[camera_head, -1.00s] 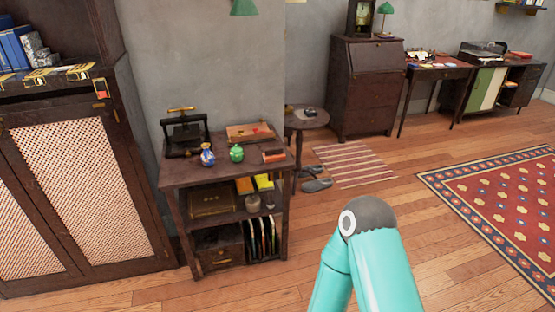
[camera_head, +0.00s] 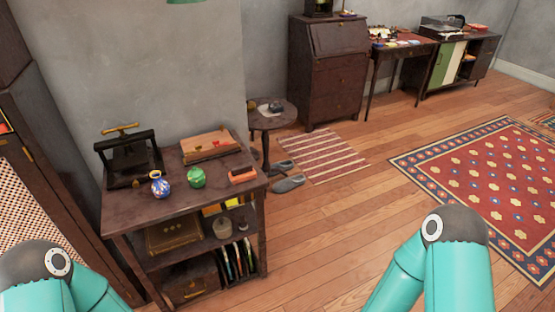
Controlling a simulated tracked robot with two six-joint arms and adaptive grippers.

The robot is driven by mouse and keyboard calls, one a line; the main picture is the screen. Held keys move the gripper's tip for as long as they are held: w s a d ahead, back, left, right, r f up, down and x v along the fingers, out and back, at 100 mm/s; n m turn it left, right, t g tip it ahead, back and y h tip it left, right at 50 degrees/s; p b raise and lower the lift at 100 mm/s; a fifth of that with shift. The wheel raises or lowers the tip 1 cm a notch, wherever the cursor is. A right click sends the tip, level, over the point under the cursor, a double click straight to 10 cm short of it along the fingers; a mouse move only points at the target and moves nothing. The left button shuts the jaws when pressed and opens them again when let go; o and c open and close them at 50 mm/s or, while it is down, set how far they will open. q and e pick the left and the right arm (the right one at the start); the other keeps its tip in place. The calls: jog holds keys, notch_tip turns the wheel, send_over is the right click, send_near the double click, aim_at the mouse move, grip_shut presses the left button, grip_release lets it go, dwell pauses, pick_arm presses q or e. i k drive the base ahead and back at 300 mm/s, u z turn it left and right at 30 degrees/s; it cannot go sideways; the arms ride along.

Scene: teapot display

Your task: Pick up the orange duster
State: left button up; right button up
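The orange duster (camera_head: 242,174) appears to be the small orange block with a darker base, lying on the top right front of the dark wooden shelf unit (camera_head: 128,216). A green pot (camera_head: 196,178) and a blue patterned vase (camera_head: 159,184) stand to its left. A wooden box with red bits on its lid (camera_head: 209,144) lies behind it. Only the teal links of my two arms show, at the bottom left and bottom right. Both grippers are out of view. Nothing covers the duster.
A black press (camera_head: 130,160) stands at the unit's back left. A small round table (camera_head: 272,118) stands behind the unit, with grey slippers (camera_head: 287,184) on the floor near it. A striped mat (camera_head: 322,156) and red rug (camera_head: 490,185) lie right. Bare floor lies between.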

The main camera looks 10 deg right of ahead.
aim_at(244, 172)
jog(key=u, duration=0.05)
jog(key=i, duration=1.1)
jog(key=u, duration=0.5)
